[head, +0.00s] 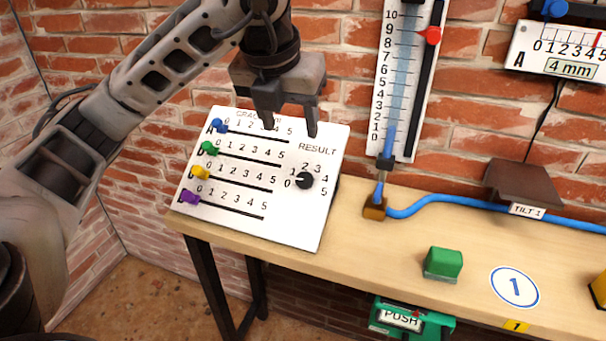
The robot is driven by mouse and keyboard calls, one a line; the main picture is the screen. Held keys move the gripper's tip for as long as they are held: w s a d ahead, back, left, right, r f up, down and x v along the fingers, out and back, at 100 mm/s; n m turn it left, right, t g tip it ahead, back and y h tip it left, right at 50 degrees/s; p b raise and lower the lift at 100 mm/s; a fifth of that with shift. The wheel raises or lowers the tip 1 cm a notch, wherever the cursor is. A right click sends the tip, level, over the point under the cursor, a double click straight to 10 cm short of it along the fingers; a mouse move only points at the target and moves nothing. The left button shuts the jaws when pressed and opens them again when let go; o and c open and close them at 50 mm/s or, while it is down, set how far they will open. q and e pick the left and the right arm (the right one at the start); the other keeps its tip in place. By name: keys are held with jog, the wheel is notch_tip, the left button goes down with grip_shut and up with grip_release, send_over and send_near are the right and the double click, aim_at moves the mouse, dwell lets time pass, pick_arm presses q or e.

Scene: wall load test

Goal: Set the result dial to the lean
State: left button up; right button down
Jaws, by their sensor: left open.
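The result dial (305,181) is a black round knob on the white sloped panel (301,224), under the word RESULT, with numbers 0 to 5 around it. Its pale mark points left, near the 0 and 1; I cannot tell exactly which. My left gripper (289,122) is open and empty, fingers down, over the panel's top edge, above the dial in the picture and apart from it. A white gauge marked A (555,48) at the upper right has a red pointer near the 4 and 5, and its display reads 4 mm. My right gripper is not in view.
Blue, green, yellow and purple sliders sit at their slots' left ends. A tall scale (404,75) with a red marker stands behind. On the wooden table (385,237) are a blue hose (440,199), a green block (443,263) and a dark plate (520,183) labelled TILT 1.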

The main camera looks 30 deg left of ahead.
aim_at(304, 178)
pick_arm(q)
jog(key=x, duration=1.5)
jog(key=shift+d+f+p, duration=0.15)
jog(key=shift+p, duration=0.15)
jog(key=c, duration=1)
